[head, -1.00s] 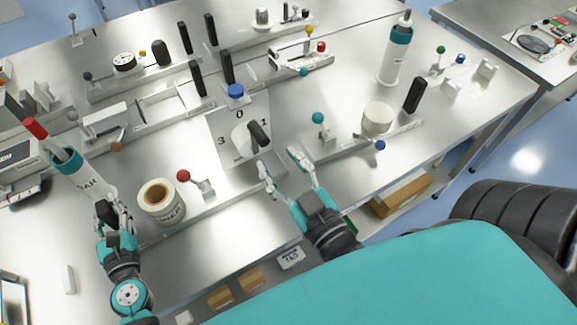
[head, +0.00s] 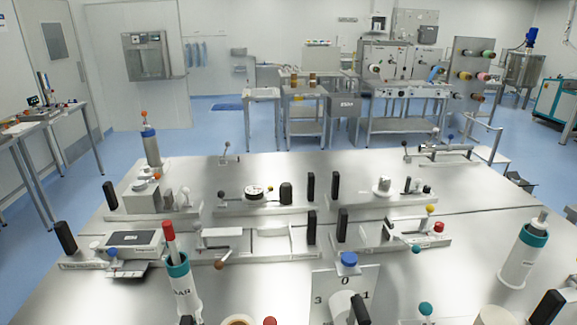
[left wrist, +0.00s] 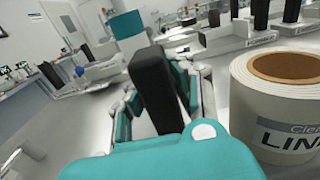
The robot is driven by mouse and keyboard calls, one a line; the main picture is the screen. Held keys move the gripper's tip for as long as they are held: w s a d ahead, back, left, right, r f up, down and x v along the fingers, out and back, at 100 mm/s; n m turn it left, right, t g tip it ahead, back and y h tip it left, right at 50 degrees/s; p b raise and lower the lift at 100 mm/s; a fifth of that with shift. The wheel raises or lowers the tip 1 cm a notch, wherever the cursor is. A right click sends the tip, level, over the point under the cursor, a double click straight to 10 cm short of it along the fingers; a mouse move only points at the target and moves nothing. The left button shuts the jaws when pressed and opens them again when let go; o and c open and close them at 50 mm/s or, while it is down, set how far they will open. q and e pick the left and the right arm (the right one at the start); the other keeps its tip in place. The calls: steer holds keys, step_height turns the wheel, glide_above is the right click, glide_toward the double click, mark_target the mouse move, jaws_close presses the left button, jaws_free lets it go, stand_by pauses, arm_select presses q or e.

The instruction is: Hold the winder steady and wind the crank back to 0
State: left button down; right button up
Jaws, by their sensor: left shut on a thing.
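The winder's white dial plate (head: 330,284), marked 0, 1 and 3, stands at the bottom centre of the head view. A blue knob (head: 348,259) sits above the 0. The white drum (head: 342,303) carries a black crank handle (head: 361,309) on its right side; the lower part is cut off by the frame. My left gripper (left wrist: 160,88) is shut on a black upright handle (left wrist: 153,72) in the left wrist view. Behind this handle is the teal-collared white canister (head: 182,285) with a red-tipped rod. My right gripper is out of view.
A labelled roll (left wrist: 277,105) stands close to the right of my left gripper. Another teal-topped canister (head: 524,255) stands at the right of the bench. Several fixtures with black posts and coloured knobs fill the bench; bare metal shows between them.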

arm_select(q)
steer(key=shift+f, duration=0.25)
steer(key=c, duration=1.4)
jaws_free()
steer(key=o, duration=0.3)
steer(key=shift+r, duration=0.2)
steer(key=shift+s, duration=0.1)
steer(key=s, duration=1.1)
steer(key=shift+s, duration=0.4)
